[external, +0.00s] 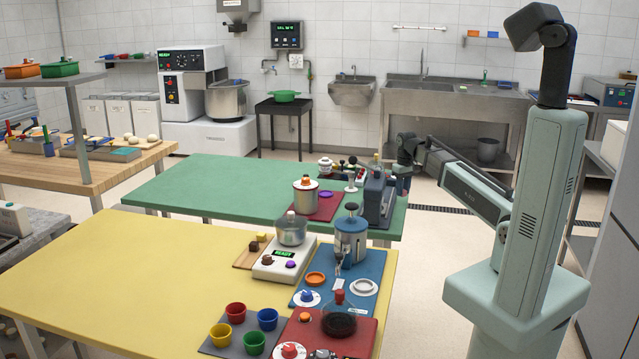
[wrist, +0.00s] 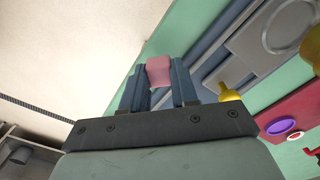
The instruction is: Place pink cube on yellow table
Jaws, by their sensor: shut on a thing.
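A pink cube (wrist: 159,71) sits between the two fingers of my gripper (wrist: 160,82) in the wrist view, and the gripper is shut on it. In the external view my gripper (external: 402,180) is at the right end of the green table, beside the grey-blue machine; the cube cannot be made out there. The yellow table (external: 130,262) stands in the foreground of the external view, to the left of and nearer than my gripper. Its left part is bare.
The green table (external: 200,185) bears a grey-blue machine (external: 376,197) and a red mat with a pot (external: 305,196). On the yellow table's right part stand a scale (external: 284,262), a blue grinder (external: 350,240), several coloured cups (external: 236,312) and a red mat (external: 358,343).

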